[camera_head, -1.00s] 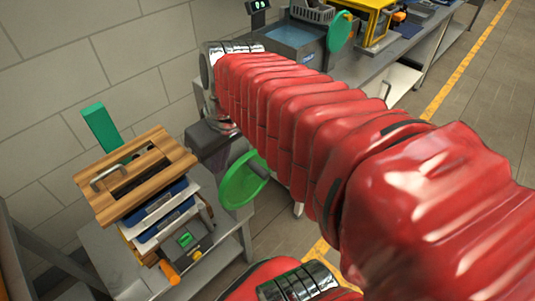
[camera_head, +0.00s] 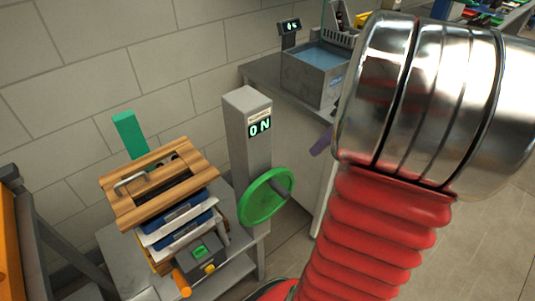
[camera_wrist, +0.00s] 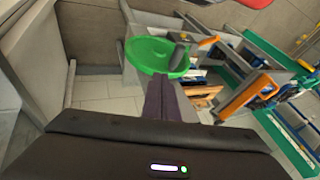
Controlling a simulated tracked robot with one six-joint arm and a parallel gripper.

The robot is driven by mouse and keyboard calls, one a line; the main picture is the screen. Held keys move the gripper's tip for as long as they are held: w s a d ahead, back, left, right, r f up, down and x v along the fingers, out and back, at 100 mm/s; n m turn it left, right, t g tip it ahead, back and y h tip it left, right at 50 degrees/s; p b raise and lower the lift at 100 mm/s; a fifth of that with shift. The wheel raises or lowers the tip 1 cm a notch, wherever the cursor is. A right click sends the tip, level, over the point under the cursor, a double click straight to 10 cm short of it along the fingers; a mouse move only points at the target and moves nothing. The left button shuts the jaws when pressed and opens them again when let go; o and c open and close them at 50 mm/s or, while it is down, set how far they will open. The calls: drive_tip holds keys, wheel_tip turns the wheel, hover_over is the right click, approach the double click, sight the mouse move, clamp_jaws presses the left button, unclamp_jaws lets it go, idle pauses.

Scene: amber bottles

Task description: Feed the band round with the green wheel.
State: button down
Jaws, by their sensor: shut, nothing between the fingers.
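The green wheel (camera_head: 265,197) is mounted on the front of a grey post (camera_head: 248,135) whose small display reads ON. A grey handle (camera_head: 285,179) sticks out near its rim. In the wrist view the green wheel (camera_wrist: 146,57) lies just beyond my fingertips, with its handle (camera_wrist: 180,54) at its right side. My gripper (camera_wrist: 160,82) shows purple fingers, shut and empty. In the head view my gripper (camera_head: 321,144) shows only as a purple tip beside my arm, right of the post and apart from the wheel. I cannot make out the band for certain.
Left of the wheel, a low grey table (camera_head: 112,240) bears a stack of trays under a slatted wooden top (camera_head: 160,187). A green upright piece (camera_head: 129,134) stands behind it. A basin of blue water (camera_head: 317,66) is on the bench at the back. Clear floor lies at the right.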

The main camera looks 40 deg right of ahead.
drive_tip(key=shift+s+d+f+t, duration=0.1)
drive_tip(key=shift+s+d+t, duration=0.25)
drive_tip(key=shift+d, duration=0.55)
drive_tip(key=shift+f, duration=0.1)
drive_tip(key=w+a+f, duration=0.3)
drive_tip(key=a+f, duration=0.5)
drive_tip(key=f, duration=0.1)
drive_tip(key=shift+a, duration=0.2)
drive_tip(key=shift+w, duration=0.1)
